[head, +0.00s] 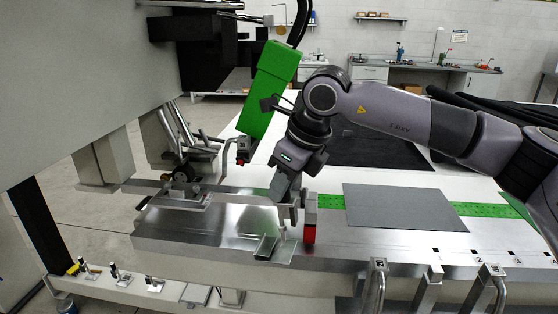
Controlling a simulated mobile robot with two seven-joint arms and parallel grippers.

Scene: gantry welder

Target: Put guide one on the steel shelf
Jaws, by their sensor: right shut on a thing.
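My right gripper (287,203) points down over the shiny steel surface (190,236) at the near left end of the table, which looks like the steel shelf. It is shut on a small grey metal piece (283,228), which may be guide one. The gripper hides part of it, and I cannot tell whether its lower end touches the steel. A short metal channel (266,246) lies just beside it at the near edge. My left gripper is not in view.
A grey sheet (400,206) lies on the table. Labelled metal guides (375,285) stand along the front right. A green welding head (266,88) hangs behind. A low white ledge (150,286) holds several small fittings.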

